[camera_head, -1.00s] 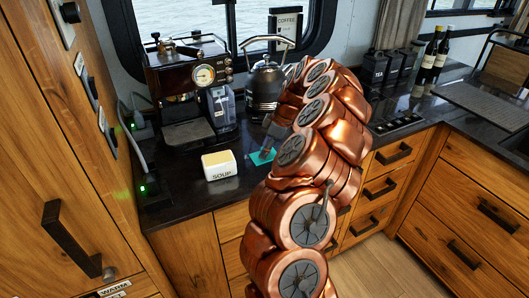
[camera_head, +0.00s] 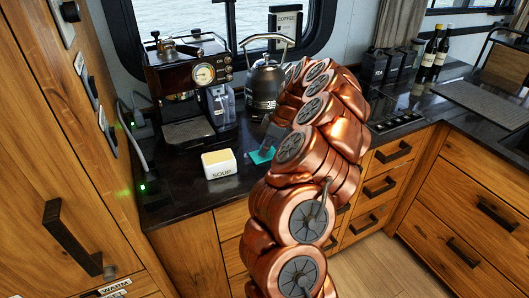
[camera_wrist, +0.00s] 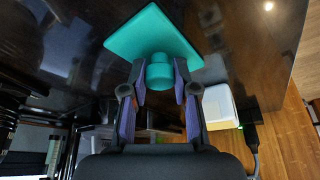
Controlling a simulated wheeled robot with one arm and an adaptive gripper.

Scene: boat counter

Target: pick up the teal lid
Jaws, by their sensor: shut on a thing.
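The teal lid (camera_wrist: 152,33) is a flat square plate with a round knob, seen large in the wrist view. My gripper (camera_wrist: 160,82) has its two fingers on either side of the knob and is shut on it. In the head view the teal lid (camera_head: 262,155) shows as a small patch on or just above the dark counter, right of the soup container. My arm hides part of it and most of the gripper there. I cannot tell whether the lid touches the counter.
A white and yellow container marked SOUP (camera_head: 220,164) stands just left of the lid. A coffee machine (camera_head: 190,90) and a kettle (camera_head: 265,85) stand behind. Bottles (camera_head: 432,55) and dark canisters (camera_head: 385,67) are at the back right. The counter's front edge is close.

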